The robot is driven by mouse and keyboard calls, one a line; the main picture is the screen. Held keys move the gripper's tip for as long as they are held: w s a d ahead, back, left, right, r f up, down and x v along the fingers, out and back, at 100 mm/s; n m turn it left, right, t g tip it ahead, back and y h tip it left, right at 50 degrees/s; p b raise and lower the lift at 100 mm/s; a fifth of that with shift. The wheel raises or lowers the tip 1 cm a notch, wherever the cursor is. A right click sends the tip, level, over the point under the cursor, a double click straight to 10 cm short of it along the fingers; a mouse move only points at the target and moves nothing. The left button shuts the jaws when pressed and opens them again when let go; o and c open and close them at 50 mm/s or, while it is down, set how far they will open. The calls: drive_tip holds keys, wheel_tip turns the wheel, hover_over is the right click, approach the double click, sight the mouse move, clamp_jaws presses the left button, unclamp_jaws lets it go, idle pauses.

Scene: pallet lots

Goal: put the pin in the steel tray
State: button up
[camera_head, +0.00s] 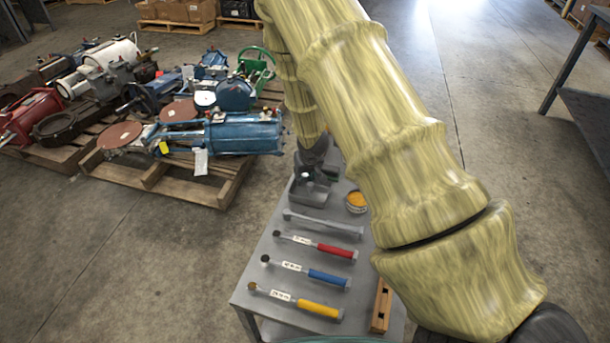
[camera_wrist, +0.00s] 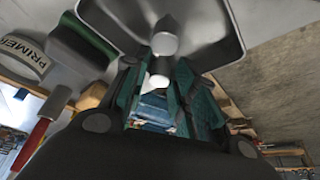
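The steel tray (camera_head: 313,195) sits at the far end of the grey table in the head view. Its wall fills the top of the wrist view (camera_wrist: 231,50). My gripper (camera_head: 306,172) is low over the tray, small and partly hidden by my arm. In the wrist view its teal-padded fingers (camera_wrist: 162,72) close around a grey-white metal pin (camera_wrist: 163,44). The pin's collared end points into the tray's opening. Whether the pin touches the tray floor cannot be told.
An orange-topped tin (camera_head: 356,201) stands right of the tray. A grey bar (camera_head: 322,223) and red, blue and yellow-handled wrenches (camera_head: 305,275) lie in front. A wooden block (camera_head: 381,306) is at the right. A pallet of machine parts (camera_head: 165,180) stands left on the floor.

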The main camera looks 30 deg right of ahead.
drive_tip(key=p+v, duration=0.1)
drive_tip(key=v, duration=1.1)
drive_tip(key=shift+p, duration=0.35)
